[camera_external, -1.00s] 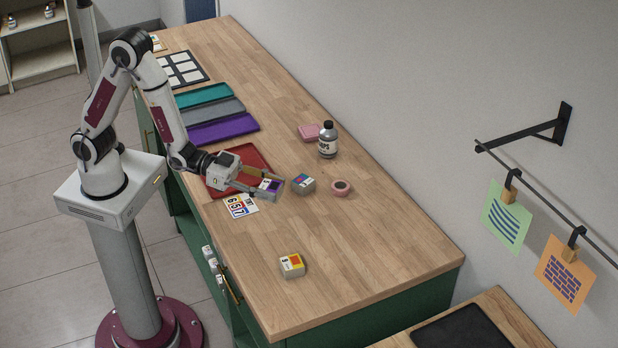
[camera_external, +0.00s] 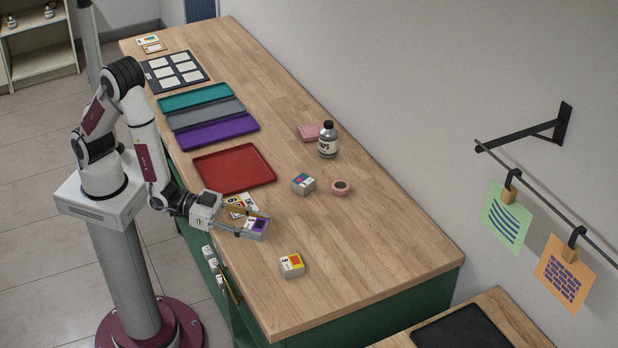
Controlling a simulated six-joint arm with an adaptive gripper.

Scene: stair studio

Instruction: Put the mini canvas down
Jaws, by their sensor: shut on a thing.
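The mini canvas (camera_external: 258,226) is a small grey-sided block with a purple patch on its top face. My gripper (camera_external: 250,222) is shut on it, near the front edge of the wooden counter. Whether the canvas touches the counter or hangs just above it I cannot tell.
An empty red tray (camera_external: 235,168) lies behind my gripper, with purple, grey and teal trays (camera_external: 196,97) farther back. The counter's right end is clear.

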